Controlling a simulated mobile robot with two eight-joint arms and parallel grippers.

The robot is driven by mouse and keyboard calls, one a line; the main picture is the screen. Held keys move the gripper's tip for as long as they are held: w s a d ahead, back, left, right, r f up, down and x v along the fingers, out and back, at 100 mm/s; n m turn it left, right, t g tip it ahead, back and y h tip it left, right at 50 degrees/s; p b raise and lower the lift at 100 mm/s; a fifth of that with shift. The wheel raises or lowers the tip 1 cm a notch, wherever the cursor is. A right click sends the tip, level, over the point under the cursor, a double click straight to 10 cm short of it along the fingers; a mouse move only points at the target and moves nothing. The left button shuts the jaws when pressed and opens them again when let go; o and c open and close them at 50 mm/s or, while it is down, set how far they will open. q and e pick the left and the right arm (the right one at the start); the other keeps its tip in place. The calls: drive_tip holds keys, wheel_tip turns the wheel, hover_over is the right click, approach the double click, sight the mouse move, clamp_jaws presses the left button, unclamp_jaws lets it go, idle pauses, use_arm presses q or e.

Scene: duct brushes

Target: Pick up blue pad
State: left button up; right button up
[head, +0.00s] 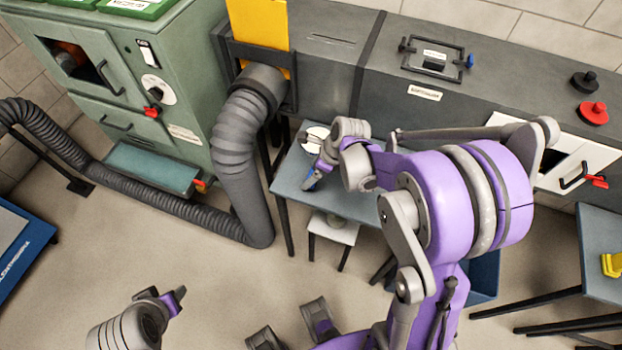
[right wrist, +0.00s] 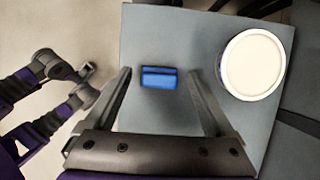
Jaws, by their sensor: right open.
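The blue pad (right wrist: 159,77) is a small block lying on the grey-blue table (right wrist: 145,35) in the right wrist view. My right gripper (right wrist: 160,73) is open, with its fingers on the left and right of the pad in the picture and gaps on both sides. Nothing is between the fingers in their grip. In the head view my right gripper (head: 314,174) is over the left part of the table, and a sliver of blue (head: 311,182) shows beside it. My left gripper (head: 172,302) seems to be at the lower left, over the floor; its jaws are unclear.
A white round container (right wrist: 252,64) stands on the table right of the pad; it also shows in the head view (head: 316,136). A thick grey duct hose (head: 240,150) hangs left of the table. A white stool (head: 335,228) is below it. A dark duct housing runs behind.

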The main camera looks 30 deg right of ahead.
sight(311, 173)
drive_tip(key=shift+w+a+f, duration=0.15)
drive_tip(key=shift+f, duration=0.35)
clamp_jaws()
drive_tip(key=shift+r, duration=0.1)
wheel_tip(311, 173, up, 10)
drive_tip(key=shift+f+p, duration=0.1)
drive_tip(key=shift+p, duration=0.55)
